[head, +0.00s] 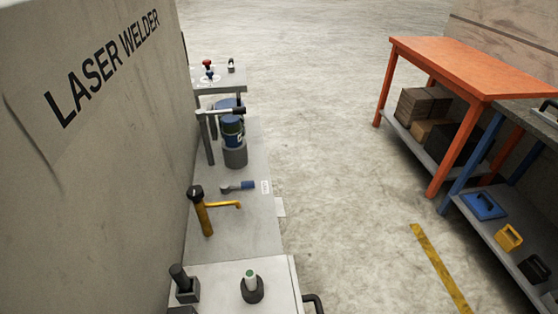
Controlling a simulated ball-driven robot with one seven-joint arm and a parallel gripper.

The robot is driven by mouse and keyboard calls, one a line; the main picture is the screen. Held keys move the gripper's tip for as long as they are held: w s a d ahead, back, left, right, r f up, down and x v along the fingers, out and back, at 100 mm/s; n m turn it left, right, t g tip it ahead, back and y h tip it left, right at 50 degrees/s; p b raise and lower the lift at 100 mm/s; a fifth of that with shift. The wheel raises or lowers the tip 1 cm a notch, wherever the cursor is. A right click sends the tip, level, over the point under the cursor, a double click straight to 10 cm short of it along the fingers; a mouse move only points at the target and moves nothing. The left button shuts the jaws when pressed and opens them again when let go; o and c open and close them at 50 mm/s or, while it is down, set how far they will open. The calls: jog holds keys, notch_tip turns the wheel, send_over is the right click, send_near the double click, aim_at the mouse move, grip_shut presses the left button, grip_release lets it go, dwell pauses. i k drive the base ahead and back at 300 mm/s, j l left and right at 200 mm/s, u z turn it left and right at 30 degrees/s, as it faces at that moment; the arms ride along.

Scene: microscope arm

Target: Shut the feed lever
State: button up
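No label marks the feed lever. A yellow post with a black cap (200,212) stands upright on the grey bench along the left wall, and a thin yellow arm (224,205) sticks out from it to the right. My gripper is not in view.
A grey block with a dark handle (183,285) and a dark round holder (252,288) stand at the near end. The floor (325,150) is clear up to the orange table (470,65) and shelving at right.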

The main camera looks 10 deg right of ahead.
aim_at(240, 185)
jog(key=i+l, duration=0.15)
jog(key=l, duration=0.2)
jog(key=i+l, duration=0.2)
jog(key=l, duration=0.15)
jog(key=i+l+u, duration=0.1)
jog(key=l, duration=0.25)
jog(key=i+l, duration=0.2)
jog(key=l, duration=0.15)
jog(key=i+l, duration=0.2)
jog(key=l, duration=0.15)
jog(key=i+l+u, duration=0.1)
jog(key=l, duration=0.3)
jog(key=i+l, duration=0.2)
jog(key=l, duration=0.15)
